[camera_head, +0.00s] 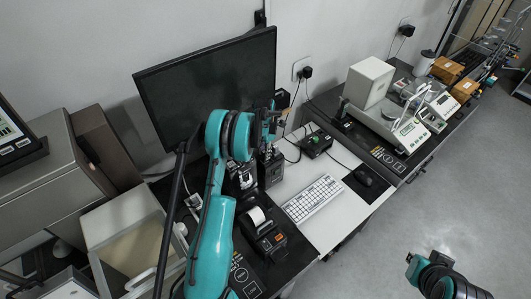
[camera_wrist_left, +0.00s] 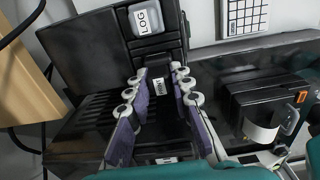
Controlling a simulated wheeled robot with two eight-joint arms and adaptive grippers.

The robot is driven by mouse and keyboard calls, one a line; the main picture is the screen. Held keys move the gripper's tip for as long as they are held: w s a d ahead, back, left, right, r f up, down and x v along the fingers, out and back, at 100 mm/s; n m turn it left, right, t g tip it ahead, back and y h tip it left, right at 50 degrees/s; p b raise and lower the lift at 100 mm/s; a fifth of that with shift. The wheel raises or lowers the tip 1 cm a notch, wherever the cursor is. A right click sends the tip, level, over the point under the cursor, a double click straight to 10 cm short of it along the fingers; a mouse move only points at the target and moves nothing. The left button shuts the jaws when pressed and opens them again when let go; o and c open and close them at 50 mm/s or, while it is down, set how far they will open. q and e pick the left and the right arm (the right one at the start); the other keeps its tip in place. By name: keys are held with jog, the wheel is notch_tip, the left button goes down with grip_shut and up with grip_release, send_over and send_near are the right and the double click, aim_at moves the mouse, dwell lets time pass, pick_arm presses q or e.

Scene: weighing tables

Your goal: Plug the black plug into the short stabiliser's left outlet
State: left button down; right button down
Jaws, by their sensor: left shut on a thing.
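My left gripper (camera_head: 268,122) hangs from the teal arm in front of the monitor, above two black units (camera_head: 270,168) on the table. In the left wrist view its two purple-padded fingers (camera_wrist_left: 160,105) are shut on a black plug (camera_wrist_left: 160,88) with a small white label.
The monitor (camera_head: 210,85) stands close behind the left gripper. Cables run along the wall. A second table with scales (camera_head: 410,132) stands at the right.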

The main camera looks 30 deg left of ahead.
pick_arm(q)
jog(key=shift+f+b, duration=0.4)
pick_arm(e)
jog(key=shift+f, duration=0.45)
pick_arm(q)
jog(key=c, duration=0.7)
grip_release()
jog(key=shift+r, duration=0.2)
pick_arm(e)
jog(key=shift+r, duration=0.1)
pick_arm(q)
jog(key=shift+r+p, duration=1.15)
jog(key=shift+r, duration=1.45)
jog(key=shift+a+r+p, duration=0.3)
jog(key=shift+a+r, duration=0.15)
jog(key=shift+r, duration=0.2)
jog(key=shift+d+r, duration=0.25)
jog(key=shift+r, duration=0.05)
pick_arm(e)
jog(key=r, duration=0.2)
jog(key=shift+a+r, duration=0.25)
jog(key=shift+r, duration=0.15)
